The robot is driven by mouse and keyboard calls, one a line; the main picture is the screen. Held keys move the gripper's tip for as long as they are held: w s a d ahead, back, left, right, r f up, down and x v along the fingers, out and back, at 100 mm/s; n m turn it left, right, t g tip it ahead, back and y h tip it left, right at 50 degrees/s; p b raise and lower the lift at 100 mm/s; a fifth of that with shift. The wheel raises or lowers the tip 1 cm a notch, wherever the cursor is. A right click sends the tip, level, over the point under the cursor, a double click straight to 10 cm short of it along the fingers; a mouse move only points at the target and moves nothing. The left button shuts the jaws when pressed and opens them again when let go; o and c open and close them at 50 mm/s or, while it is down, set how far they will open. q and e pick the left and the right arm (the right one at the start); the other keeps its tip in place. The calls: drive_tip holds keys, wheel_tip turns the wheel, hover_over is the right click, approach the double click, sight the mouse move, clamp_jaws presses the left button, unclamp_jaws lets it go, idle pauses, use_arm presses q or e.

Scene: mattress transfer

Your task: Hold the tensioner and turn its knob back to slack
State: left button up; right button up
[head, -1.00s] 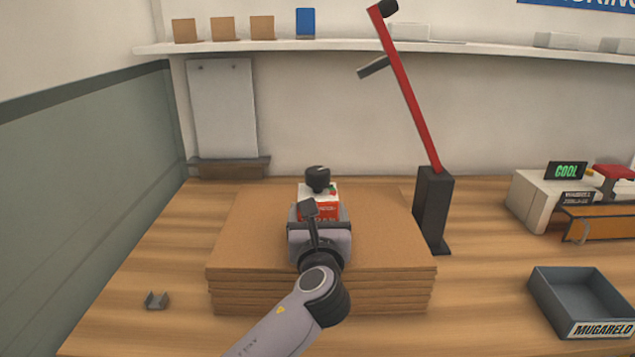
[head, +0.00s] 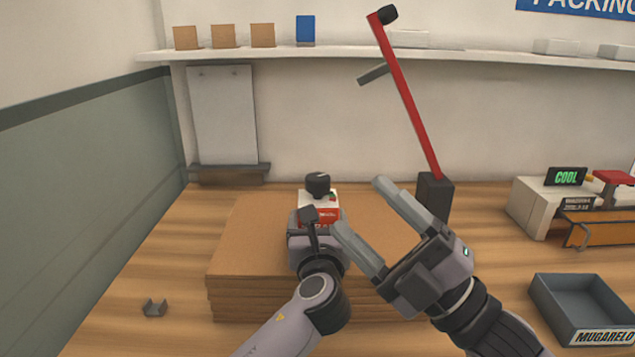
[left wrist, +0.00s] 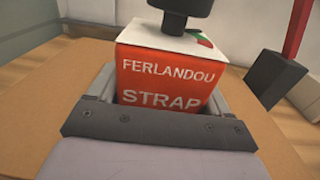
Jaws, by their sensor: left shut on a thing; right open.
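The tensioner (head: 319,203) is a red and white box above the stack of cardboard, with a black knob (head: 317,183) on top. My left gripper (head: 318,222) is shut on the tensioner's body from the near side. In the left wrist view the tensioner (left wrist: 165,80) shows the words FERLANDOU STRAP between the jaws, with the knob (left wrist: 180,8) cut off by the top edge. My right gripper (head: 360,212) is open and empty, its two long fingers spread to the right of the tensioner and pointing up and left. The tensioner's underside is hidden.
The cardboard stack (head: 245,245) fills the middle of the bench. A red arm (head: 410,100) rises from a dark post (head: 434,192) behind my right gripper. A grey tray (head: 570,290) and a printer-like machine (head: 540,205) stand at the right.

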drive_tip(key=w+d+f+n+t+h, duration=0.25)
drive_tip(key=w+d+n+h, duration=0.45)
drive_tip(key=w+n+h, duration=0.55)
drive_tip(key=n+g+y, duration=0.3)
drive_tip(key=n+y, duration=0.2)
drive_tip(key=n, duration=0.2)
approach(327, 187)
drive_tip(key=shift+m, duration=0.25)
drive_tip(key=x, duration=1.2)
drive_tip(key=shift+a, duration=0.1)
drive_tip(key=shift+c, duration=0.3)
drive_tip(key=shift+w, duration=0.1)
drive_tip(key=c, duration=0.9)
